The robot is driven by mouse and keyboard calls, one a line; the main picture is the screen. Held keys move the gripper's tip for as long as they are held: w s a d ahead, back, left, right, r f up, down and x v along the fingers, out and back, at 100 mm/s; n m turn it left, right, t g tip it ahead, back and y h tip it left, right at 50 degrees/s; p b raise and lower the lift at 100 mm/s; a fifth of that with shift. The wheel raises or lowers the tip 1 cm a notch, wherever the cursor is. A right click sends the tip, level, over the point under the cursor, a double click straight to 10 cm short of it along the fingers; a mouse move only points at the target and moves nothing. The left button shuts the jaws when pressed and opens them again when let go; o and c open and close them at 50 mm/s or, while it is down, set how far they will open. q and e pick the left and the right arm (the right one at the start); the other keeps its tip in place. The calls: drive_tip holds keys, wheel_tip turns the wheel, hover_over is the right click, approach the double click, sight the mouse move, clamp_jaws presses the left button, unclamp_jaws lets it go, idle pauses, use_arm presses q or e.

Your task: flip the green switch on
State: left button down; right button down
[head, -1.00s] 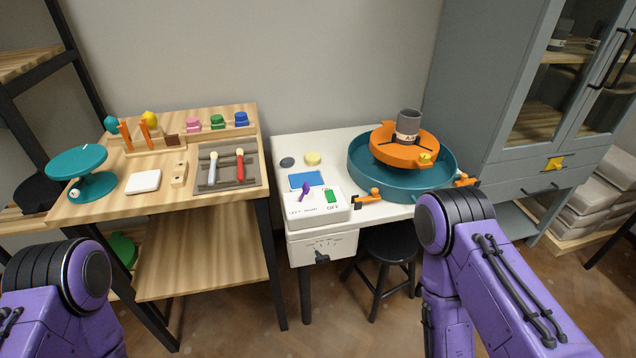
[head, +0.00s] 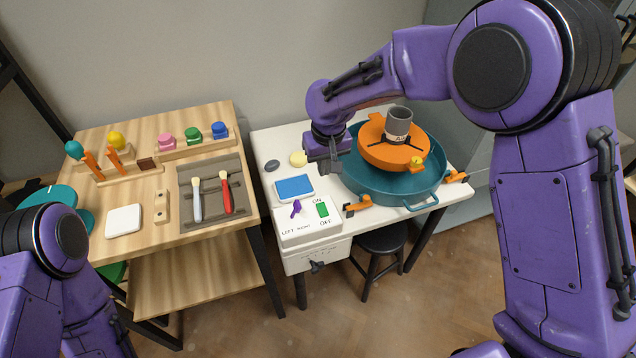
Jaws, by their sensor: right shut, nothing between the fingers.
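The green switch (head: 322,209) sits on the sloped white control box (head: 305,228) at the front left of the white table, between the labels ON, above it, and OFF, below it. I cannot tell which way it is tipped. A purple lever (head: 296,208) stands left of it on the same box, above the labels LEFT and RIGHT. My right gripper (head: 332,168) is shut and empty, pointing down above the table, behind the box and apart from the switch. My left arm shows at the lower left, but its gripper is out of view.
A teal basin (head: 385,190) with an orange wheel (head: 388,150) and a grey mug (head: 398,122) stands close right of my right gripper. Orange clamps (head: 358,205) sit near the box. A blue pad (head: 294,188) lies behind it. A wooden bench (head: 150,215) with tools stands left.

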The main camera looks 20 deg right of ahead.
sight(321, 202)
use_arm(q)
drive_tip(key=shift+s, duration=0.15)
use_arm(e)
drive_tip(key=shift+s+f, duration=0.1)
